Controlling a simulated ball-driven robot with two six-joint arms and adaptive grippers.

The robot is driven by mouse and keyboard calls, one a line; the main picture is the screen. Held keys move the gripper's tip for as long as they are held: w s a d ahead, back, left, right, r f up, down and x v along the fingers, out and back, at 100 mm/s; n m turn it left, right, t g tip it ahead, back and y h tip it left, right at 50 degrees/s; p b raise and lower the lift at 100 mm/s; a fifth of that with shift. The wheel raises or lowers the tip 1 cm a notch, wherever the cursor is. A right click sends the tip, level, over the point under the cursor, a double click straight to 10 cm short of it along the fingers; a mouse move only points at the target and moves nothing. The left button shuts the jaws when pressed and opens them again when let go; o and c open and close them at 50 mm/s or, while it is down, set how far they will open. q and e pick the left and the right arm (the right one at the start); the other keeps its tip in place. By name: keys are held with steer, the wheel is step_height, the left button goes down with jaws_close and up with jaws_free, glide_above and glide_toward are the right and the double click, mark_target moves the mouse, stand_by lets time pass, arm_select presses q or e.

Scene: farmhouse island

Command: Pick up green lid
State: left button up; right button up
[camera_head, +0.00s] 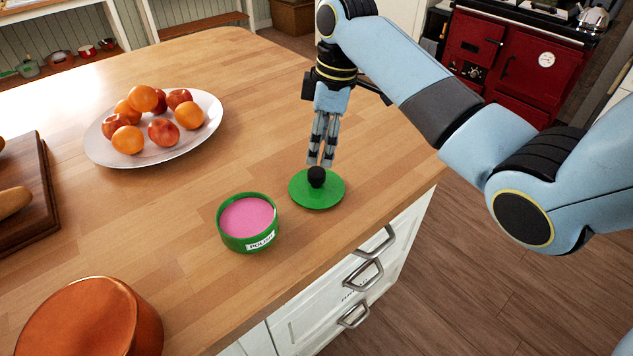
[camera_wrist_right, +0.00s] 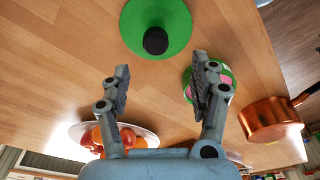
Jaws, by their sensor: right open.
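The green lid (camera_head: 316,190) is a flat disc with a black knob (camera_head: 316,176) on top, lying on the wooden island top near its right edge. It also shows at the top of the right wrist view (camera_wrist_right: 157,25). My right gripper (camera_head: 321,160) is just above and behind the knob in the head view, pointing down. In the wrist view its fingers (camera_wrist_right: 162,85) are spread apart with nothing between them, and the knob is beyond the tips. A green tin (camera_head: 248,222) with pink contents and a "POLISH" label stands open left of the lid. My left gripper is not in view.
A white plate (camera_head: 100,150) of oranges and apples sits at the back left. A copper pot (camera_head: 90,318) is at the front left, and a wooden board (camera_head: 40,205) with bread at the left edge.

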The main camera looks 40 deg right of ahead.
mark_target(317, 171)
steer(key=f, duration=0.3)
steer(key=shift+w+a+f, duration=0.1)
steer(key=shift+a, duration=0.1)
steer(key=f, duration=0.3)
steer(key=f+p, duration=0.1)
steer(key=f, duration=0.1)
steer(key=shift+w+f, duration=0.1)
steer(key=shift+w, duration=0.3)
jaws_close()
